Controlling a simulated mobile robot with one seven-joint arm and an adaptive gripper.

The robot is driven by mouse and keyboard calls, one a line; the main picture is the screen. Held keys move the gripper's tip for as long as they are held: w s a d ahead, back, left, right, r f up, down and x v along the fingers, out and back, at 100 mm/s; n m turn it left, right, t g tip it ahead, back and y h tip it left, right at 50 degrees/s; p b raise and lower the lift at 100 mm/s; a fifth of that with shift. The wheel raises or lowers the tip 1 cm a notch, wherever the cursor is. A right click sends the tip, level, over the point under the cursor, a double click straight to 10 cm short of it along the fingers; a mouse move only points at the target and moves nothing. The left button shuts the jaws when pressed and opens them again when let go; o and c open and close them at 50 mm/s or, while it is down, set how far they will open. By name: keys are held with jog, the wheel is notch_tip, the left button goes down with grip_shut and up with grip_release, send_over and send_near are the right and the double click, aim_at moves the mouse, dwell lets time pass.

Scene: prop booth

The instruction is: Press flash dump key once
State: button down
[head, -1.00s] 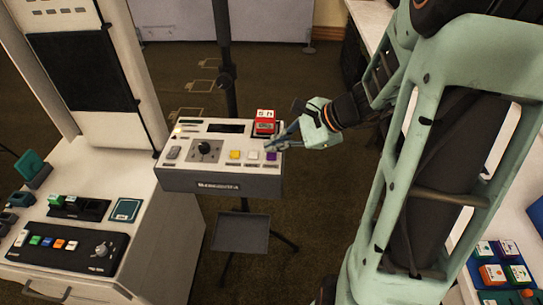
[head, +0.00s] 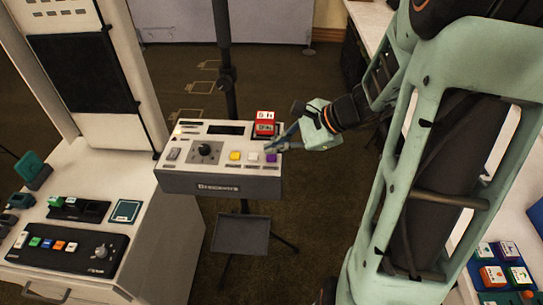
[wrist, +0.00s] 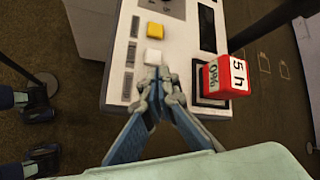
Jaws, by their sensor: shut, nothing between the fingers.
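The grey-white console (head: 217,183) stands on a stand in the middle of the head view. Its front row holds a yellow key (head: 235,155), a white key (head: 253,156) and a purple key (head: 271,157). Their labels are too small to read, so I cannot tell which is the flash dump key. My gripper (head: 268,149) is shut and empty, its tips low over the purple key. In the wrist view my gripper (wrist: 162,84) hides the purple key, beside the white key (wrist: 153,57). I cannot tell whether the tips touch a key.
A red block (head: 265,130) with white lettered faces sits on the console's back right, close to my fingers. A black knob (head: 204,149) and a rocker switch (head: 173,154) are on its left. A white cabinet (head: 160,215) with another panel (head: 68,247) stands at the left.

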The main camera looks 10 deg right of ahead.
aim_at(274, 158)
jog(key=shift+f, duration=0.1)
jog(key=shift+f+b, duration=0.3)
jog(key=shift+b, duration=0.2)
jog(key=shift+f+b, duration=0.5)
dwell(0.5)
jog(key=shift+r, duration=0.1)
jog(key=shift+r+p, duration=0.65)
jog(key=shift+r, duration=0.15)
notch_tip(274, 158, up, 5)
jog(key=p, duration=0.4)
jog(key=shift+r, duration=0.1)
dwell(0.8)
